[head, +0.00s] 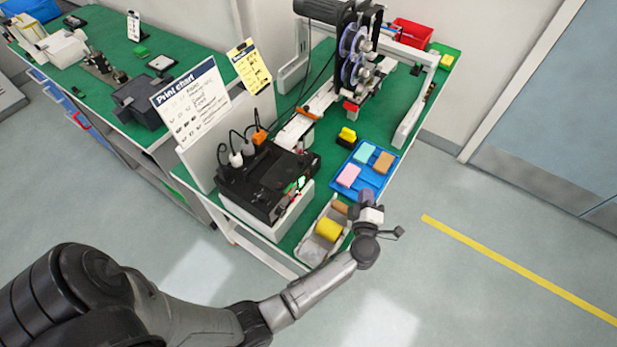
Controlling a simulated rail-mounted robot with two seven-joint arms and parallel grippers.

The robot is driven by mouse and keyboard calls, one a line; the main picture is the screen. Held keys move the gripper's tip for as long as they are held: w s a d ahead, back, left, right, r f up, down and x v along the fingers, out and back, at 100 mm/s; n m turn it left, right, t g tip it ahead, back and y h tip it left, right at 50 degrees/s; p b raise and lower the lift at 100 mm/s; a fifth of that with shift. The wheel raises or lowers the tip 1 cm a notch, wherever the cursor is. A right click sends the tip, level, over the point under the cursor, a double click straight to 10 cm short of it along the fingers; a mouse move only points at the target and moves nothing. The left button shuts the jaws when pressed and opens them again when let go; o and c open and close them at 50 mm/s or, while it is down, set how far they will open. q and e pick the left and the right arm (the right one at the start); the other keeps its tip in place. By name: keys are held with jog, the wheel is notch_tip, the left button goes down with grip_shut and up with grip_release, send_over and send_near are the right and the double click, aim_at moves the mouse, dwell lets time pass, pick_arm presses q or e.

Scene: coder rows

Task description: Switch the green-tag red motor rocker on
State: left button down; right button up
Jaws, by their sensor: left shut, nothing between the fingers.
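A black coder machine (262,185) stands on a white base at the near end of the green bench. A small green tag (301,183) is on its right-hand face, with a small red spot beside it that may be the red rocker. The rocker's position is too small to read. My left gripper (367,203) is shut and empty, over the bench's near right edge. It is to the right of the machine and apart from it, beside the blue tray. My right gripper is not in view.
A blue tray (382,178) with coloured blocks and a pale bin (311,241) with a yellow roll lie close to my left gripper. A reel unit (353,55) stands behind. A print chart (190,100) stands left. The floor at right is clear.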

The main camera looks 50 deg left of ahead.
aim_at(307, 176)
pick_arm(q)
jog(key=s+a+g+y, duration=0.1)
jog(key=s+a+n+g+y, duration=0.1)
jog(key=s+a+n+g, duration=0.1)
jog(key=shift+f+g+y, duration=0.3)
jog(key=shift+g+y, duration=0.1)
jog(key=shift+s+a+g+y, duration=0.25)
jog(key=shift+s+g+y, duration=0.05)
jog(key=shift+s+g, duration=0.25)
jog(key=s+a+f, duration=0.1)
jog(key=s+a, duration=0.1)
jog(key=a, duration=0.6)
jog(key=shift+a+f, duration=0.15)
jog(key=shift+a, duration=0.05)
dwell(0.8)
